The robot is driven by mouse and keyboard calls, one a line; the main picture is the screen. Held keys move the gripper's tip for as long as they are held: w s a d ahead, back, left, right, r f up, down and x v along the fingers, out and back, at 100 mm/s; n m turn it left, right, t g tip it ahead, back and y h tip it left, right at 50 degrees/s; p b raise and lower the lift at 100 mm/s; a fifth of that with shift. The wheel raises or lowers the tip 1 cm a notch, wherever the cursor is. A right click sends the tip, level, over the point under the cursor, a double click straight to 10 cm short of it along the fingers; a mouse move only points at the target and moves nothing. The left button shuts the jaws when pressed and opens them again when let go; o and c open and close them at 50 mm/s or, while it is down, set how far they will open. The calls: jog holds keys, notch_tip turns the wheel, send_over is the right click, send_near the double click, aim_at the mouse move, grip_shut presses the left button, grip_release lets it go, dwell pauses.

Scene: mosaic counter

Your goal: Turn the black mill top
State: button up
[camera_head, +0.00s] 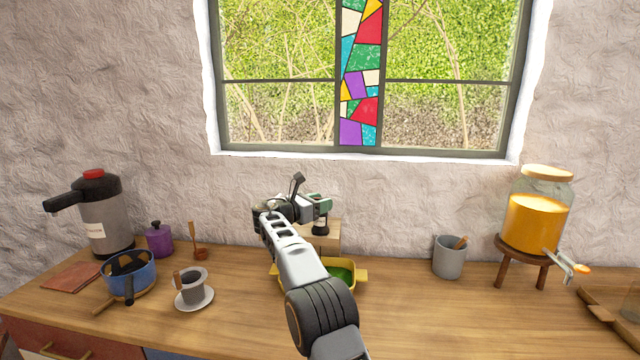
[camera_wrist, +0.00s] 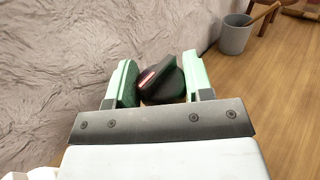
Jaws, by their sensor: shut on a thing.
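The black mill top (camera_wrist: 168,84) sits between the two pale green fingers of my gripper (camera_wrist: 161,82) in the wrist view, and the gripper is shut on it. A reddish-brown patch shows on the top's dark upper face. In the head view my gripper (camera_head: 318,204) is above the middle of the counter, near the wall under the window. A dark part of the mill (camera_head: 320,223) shows just below the fingers. The rest of the mill is mostly hidden by the gripper and my arm.
A pale wooden block (camera_head: 328,238) and a yellow dish with green contents (camera_head: 361,273) are close by my arm. A grey cup (camera_head: 449,260) and a juice dispenser (camera_head: 538,218) stand right. A flask (camera_head: 104,222), blue pot (camera_head: 143,279) and coffee dripper (camera_head: 193,287) stand left.

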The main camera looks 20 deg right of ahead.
jog(key=shift+f+m+g+h+p, duration=0.15)
jog(key=shift+m+g+p, duration=0.45)
jog(key=shift+p, duration=1.2)
jog(key=shift+m+g+h+p, duration=0.25)
jog(key=shift+g+p, duration=0.65)
jog(key=shift+p, duration=0.9)
jog(key=o, duration=0.9)
jog(key=a, duration=0.4)
jog(key=s+a, duration=0.1)
jog(key=a, duration=0.8)
jog(key=shift+s+a, duration=0.15)
jog(key=shift+a, duration=0.25)
